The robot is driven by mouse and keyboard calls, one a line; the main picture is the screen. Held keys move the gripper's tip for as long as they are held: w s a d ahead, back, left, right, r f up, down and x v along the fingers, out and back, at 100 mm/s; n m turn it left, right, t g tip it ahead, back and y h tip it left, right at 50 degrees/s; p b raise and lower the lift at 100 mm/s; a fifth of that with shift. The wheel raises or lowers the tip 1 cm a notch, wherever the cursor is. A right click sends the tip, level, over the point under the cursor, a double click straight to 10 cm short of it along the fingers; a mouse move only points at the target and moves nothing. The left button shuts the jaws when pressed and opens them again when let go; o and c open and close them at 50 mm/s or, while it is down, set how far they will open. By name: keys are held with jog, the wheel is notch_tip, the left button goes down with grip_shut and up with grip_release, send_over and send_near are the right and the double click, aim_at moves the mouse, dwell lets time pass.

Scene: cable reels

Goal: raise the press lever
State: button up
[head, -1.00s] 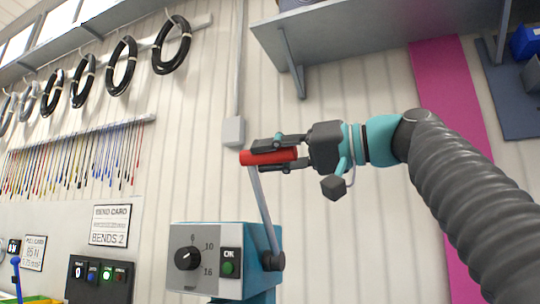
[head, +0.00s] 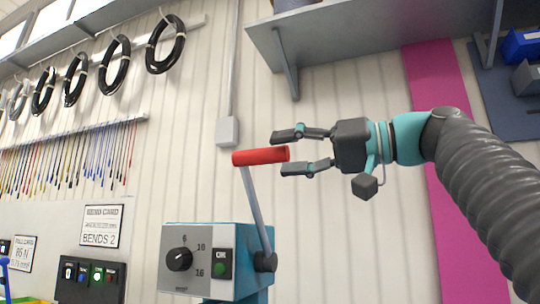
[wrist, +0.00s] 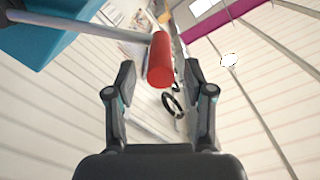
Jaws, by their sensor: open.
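The press lever is a grey rod (head: 257,205) with a red handle (head: 260,156) at its top. It rises from a dark pivot on the side of the blue press box (head: 215,260) and leans slightly left. My gripper (head: 305,151) is open to the right of the handle, its fingertips pointing left. The handle's right end is at or just short of the fingertips, and no finger is seen touching it. In the wrist view the red handle (wrist: 160,62) shows beyond and between the open fingers (wrist: 160,85), with the rod (wrist: 85,22) running off to the upper left.
A grey shelf with a bracket (head: 290,75) hangs above my gripper. Black cable coils (head: 165,45) hang on the left wall. A grey wall box (head: 227,131) is behind the handle.

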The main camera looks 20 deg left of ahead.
jog(key=d, duration=0.7)
jog(key=shift+s, duration=0.25)
jog(key=shift+s+d, duration=0.1)
jog(key=shift+s, duration=0.05)
